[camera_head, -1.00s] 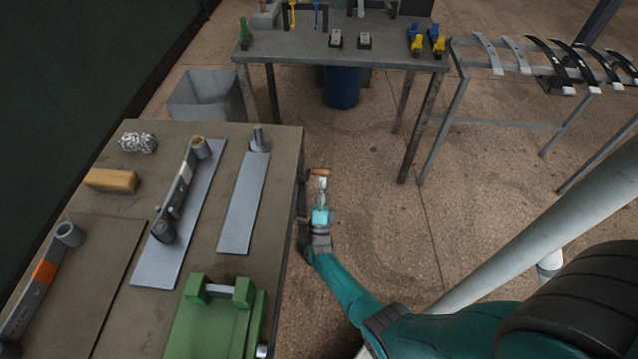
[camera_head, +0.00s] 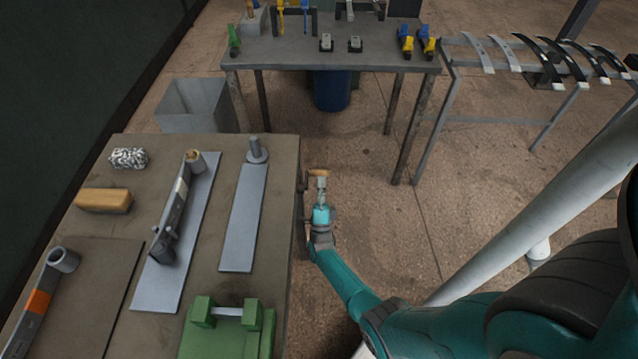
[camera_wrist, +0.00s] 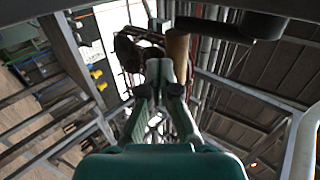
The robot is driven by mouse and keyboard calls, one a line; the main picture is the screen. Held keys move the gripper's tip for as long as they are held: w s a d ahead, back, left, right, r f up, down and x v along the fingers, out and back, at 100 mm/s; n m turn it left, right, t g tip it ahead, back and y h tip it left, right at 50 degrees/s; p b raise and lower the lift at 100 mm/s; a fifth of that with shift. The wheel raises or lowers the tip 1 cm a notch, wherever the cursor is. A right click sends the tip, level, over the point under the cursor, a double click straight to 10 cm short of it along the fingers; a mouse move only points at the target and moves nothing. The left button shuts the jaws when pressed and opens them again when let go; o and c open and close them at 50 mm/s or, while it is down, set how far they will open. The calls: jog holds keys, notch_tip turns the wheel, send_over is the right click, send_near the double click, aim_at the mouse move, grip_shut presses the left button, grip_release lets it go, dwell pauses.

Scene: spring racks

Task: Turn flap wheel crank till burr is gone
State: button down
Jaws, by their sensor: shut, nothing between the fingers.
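The crank's wooden handle (camera_head: 318,172) stands out at the right edge of the near bench. In the wrist view the handle (camera_wrist: 177,55) rises just beyond my fingertips, slightly right, with a dark round part left of it. My gripper (camera_head: 321,188) is just on the near side of the handle. In the wrist view my gripper (camera_wrist: 163,72) has its fingers together with nothing between them. Whether they touch the handle I cannot tell. A leaf spring (camera_head: 172,215) with a tan-topped eye lies on a grey plate. No burr can be made out.
The near bench (camera_head: 215,146) also holds a wooden block (camera_head: 104,200), a crumpled silver wad (camera_head: 128,158), an orange-banded spring (camera_head: 40,300) and a green fixture (camera_head: 230,328). A back table (camera_head: 285,52) and a spring rack (camera_head: 505,121) stand beyond.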

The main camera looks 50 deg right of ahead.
aim_at(322, 173)
jog(key=shift+w+d+r, duration=0.2)
jog(key=shift+d+r, duration=0.05)
jog(key=shift+r, duration=0.5)
jog(key=shift+w+d+r, duration=0.2)
jog(key=shift+d+r, duration=0.05)
jog(key=shift+r, duration=1.45)
jog(key=shift+f, duration=0.1)
jog(key=v, duration=1.2)
jog(key=shift+a, duration=0.1)
